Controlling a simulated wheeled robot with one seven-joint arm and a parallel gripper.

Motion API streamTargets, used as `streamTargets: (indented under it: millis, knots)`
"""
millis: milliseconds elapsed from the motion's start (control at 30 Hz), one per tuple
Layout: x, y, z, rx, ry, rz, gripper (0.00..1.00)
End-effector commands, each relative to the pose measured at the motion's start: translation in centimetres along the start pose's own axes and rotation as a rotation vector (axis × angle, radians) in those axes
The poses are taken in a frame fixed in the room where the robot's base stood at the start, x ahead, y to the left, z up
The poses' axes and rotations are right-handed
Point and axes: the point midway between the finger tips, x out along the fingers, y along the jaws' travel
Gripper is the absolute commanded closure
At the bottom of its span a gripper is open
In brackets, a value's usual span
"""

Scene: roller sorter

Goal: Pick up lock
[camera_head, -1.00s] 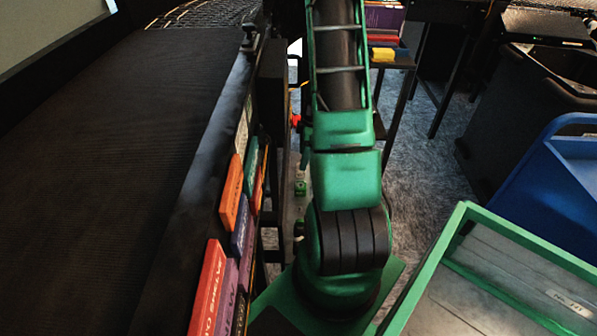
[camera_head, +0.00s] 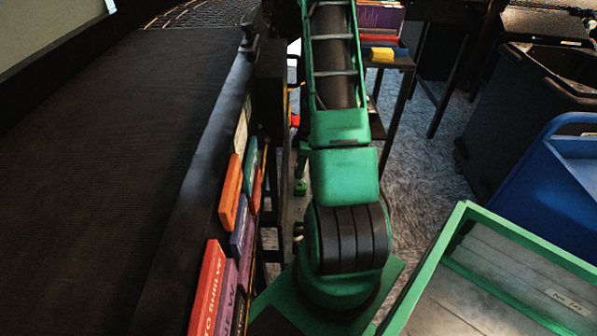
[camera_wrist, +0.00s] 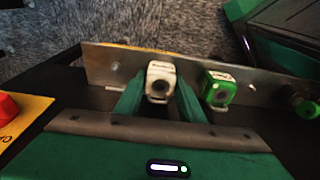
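In the wrist view, a small white block-shaped item with a dark round face (camera_wrist: 160,82), which looks like the lock, sits against a metal strip. Its label is too small to read. My gripper (camera_wrist: 161,84) has one green finger on each side of this item, with the tips close to its sides. The fingers are apart; I cannot make out firm contact. A similar green item (camera_wrist: 217,89) sits to the right on the same strip. In the head view my arm hides the gripper and the white item.
The metal strip (camera_wrist: 112,66) carries a dark knob (camera_wrist: 299,103) at the right. A red button (camera_wrist: 8,107) on a yellow plate is at the left. In the head view, a dark conveyor (camera_head: 100,140) lies left, and a green-rimmed bin (camera_head: 520,237) and blue bin (camera_head: 570,190) lie right.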

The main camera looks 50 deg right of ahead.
Motion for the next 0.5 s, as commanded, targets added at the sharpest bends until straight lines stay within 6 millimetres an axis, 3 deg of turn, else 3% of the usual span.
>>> streamTargets:
  millis: [500]
  knots:
    - [-0.80, 0.11, -0.12, 0.000, 0.000, 0.003, 0.90]
